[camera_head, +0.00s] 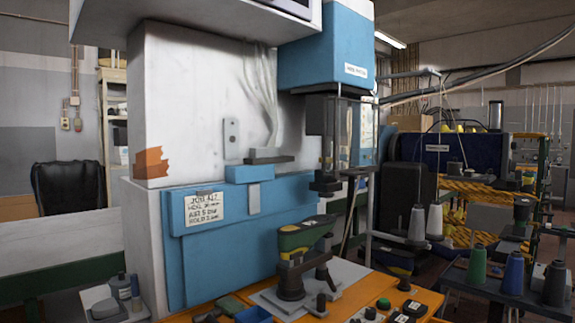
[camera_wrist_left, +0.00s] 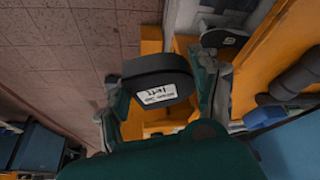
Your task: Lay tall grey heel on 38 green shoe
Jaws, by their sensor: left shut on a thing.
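A dark grey heel (camera_wrist_left: 157,70) with a white label sits between the two teal fingers of my left gripper (camera_wrist_left: 158,98) in the left wrist view. The gripper is shut on it; the label print is too small to read. In the head view a green shoe (camera_head: 303,236) with a yellowish band sits on a dark post above a grey plate, under the press. Its size marking is not legible.
The press has a blue front panel (camera_head: 222,240) with a paper note. The orange bench (camera_head: 350,292) carries push buttons (camera_head: 384,303), a blue tray (camera_head: 252,315) and a green piece (camera_head: 231,304). Thread cones (camera_head: 515,272) stand at the right. Another dark labelled piece (camera_wrist_left: 224,38) shows in the wrist view.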

